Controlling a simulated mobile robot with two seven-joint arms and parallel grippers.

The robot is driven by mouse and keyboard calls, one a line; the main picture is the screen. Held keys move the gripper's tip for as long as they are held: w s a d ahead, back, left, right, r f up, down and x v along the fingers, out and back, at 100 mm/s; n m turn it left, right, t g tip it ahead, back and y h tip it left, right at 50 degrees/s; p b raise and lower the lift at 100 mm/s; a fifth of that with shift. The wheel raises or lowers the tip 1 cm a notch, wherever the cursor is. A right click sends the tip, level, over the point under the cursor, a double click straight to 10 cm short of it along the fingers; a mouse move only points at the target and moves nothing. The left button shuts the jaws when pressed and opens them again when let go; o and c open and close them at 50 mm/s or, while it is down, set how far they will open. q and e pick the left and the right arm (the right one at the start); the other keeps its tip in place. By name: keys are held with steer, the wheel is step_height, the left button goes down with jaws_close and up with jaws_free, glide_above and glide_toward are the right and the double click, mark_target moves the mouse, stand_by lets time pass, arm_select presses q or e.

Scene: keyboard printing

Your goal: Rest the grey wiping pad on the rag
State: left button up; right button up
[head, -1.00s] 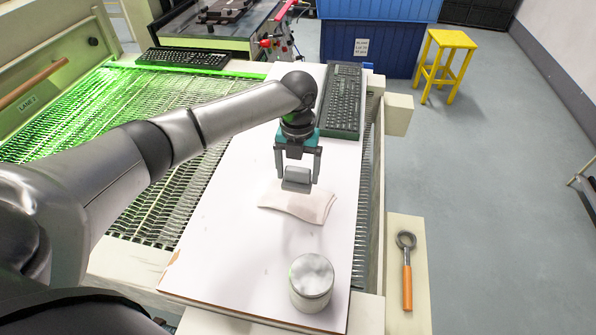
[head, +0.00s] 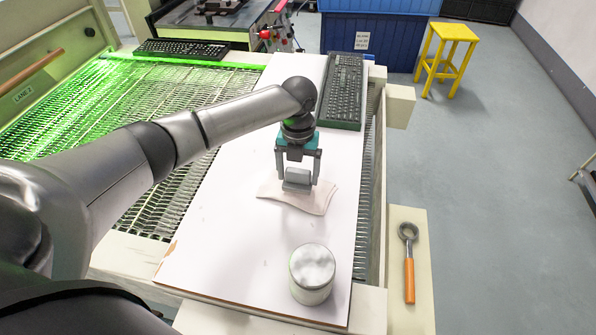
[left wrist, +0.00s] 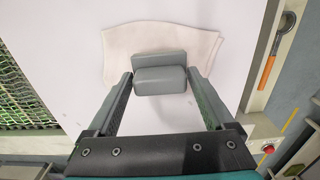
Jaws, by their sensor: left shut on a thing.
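The grey wiping pad (head: 297,177) is held between the fingers of my left gripper (head: 297,183). In the left wrist view the pad (left wrist: 160,80) sits between both fingertips (left wrist: 160,84). The cream rag (head: 317,199) lies flat on the white board, and the pad overlaps its far part in the head view. The rag (left wrist: 118,47) spreads behind the pad in the left wrist view. I cannot tell whether the pad touches the rag. My right gripper is not in view.
A round metal-topped tin (head: 312,272) stands on the white board (head: 225,250) near its front. A black keyboard (head: 342,90) lies at the board's far right. An orange-handled tool (head: 409,270) lies on the right ledge. The board around the rag is clear.

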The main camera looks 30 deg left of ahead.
arm_select(q)
steer(key=shift+f+b, duration=0.35)
steer(key=shift+f, duration=0.5)
stand_by(0.7)
steer(key=o, duration=1.3)
step_height(320, 180, up, 7)
steer(key=p, duration=0.7)
steer(key=shift+r, duration=0.1)
steer(key=shift+s, duration=0.1)
